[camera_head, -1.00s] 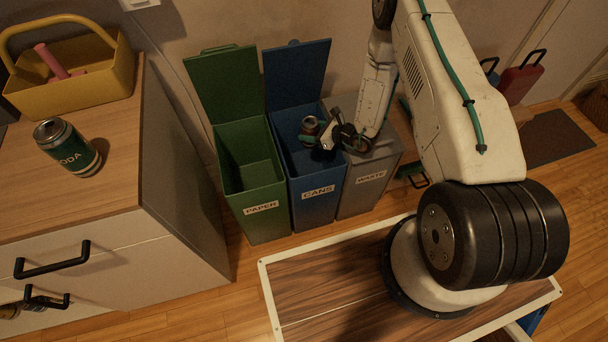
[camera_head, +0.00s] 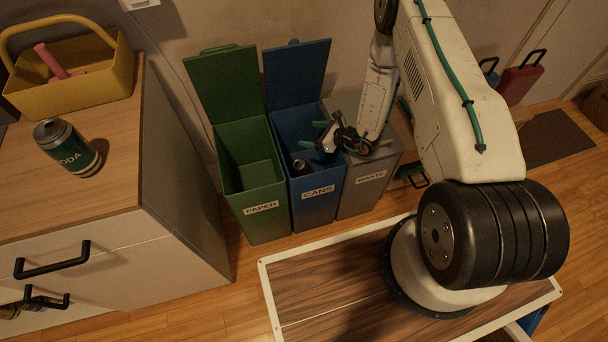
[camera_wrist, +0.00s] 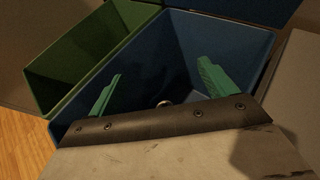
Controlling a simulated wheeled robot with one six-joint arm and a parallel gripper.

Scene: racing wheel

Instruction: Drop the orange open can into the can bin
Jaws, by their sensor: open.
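The can bin is the blue bin labelled CANS (camera_head: 318,191), with its lid raised; its inside also shows in the wrist view (camera_wrist: 225,40). My gripper (camera_head: 313,134) is open and empty over this bin. In the wrist view its two green fingers (camera_wrist: 160,70) stand wide apart. A small can (camera_head: 300,165) is inside the blue bin, below the fingers and apart from them. In the wrist view only a pale rim of the can (camera_wrist: 163,103) shows past the gripper's edge. Its orange colour is hard to make out in the shade.
The open green PAPER bin (camera_head: 260,207) stands left of the blue bin, and the grey WASTE bin (camera_head: 370,178) stands right. A green soda can (camera_head: 68,148) and a yellow basket (camera_head: 75,82) are on the wooden cabinet (camera_head: 110,190) at left.

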